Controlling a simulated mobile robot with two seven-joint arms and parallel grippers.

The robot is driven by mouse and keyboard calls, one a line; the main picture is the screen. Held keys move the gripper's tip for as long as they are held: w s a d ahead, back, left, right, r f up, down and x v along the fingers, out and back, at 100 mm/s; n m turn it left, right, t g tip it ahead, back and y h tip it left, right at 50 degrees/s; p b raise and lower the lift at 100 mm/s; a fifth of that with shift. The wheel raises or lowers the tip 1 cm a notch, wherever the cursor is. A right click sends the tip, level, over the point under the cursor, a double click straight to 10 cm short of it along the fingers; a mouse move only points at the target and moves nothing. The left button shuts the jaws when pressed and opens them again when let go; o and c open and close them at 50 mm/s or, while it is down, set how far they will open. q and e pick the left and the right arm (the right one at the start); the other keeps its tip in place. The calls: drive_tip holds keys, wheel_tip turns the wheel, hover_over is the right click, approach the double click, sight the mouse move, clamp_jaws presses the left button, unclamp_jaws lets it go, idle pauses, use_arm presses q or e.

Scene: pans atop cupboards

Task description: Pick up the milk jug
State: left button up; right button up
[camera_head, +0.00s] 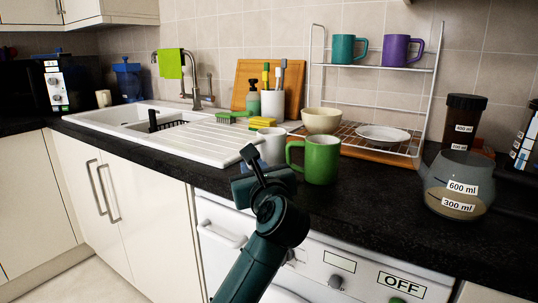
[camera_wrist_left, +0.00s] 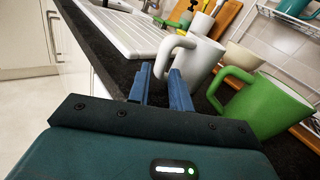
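A white, mug-shaped vessel (camera_head: 272,148), which may be the milk jug, stands on the black counter at the sink's right edge. It is partly hidden behind my gripper in the head view. In the left wrist view the white vessel (camera_wrist_left: 201,63) is larger, with its looped handle towards me. My left gripper (camera_head: 250,163) is in front of it at the counter edge. In the left wrist view the gripper (camera_wrist_left: 163,84) has two blue fingers apart with nothing between them, just short of the handle. My right gripper is not in view.
A green mug (camera_head: 321,158) stands close to the right of the white vessel. Behind are a cream bowl (camera_head: 321,121) and a wire rack (camera_head: 371,68) with mugs. A labelled glass jug (camera_head: 458,186) with beige contents stands farther right. Bare counter (camera_head: 375,200) lies between.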

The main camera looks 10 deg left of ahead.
sight(264, 153)
use_arm(q)
drive_tip(key=b+x, duration=0.1)
drive_tip(key=x, duration=0.6)
drive_tip(key=shift+w+r, duration=0.2)
drive_tip(key=shift+w, duration=0.1)
clamp_jaws()
drive_tip(key=shift+r, duration=0.1)
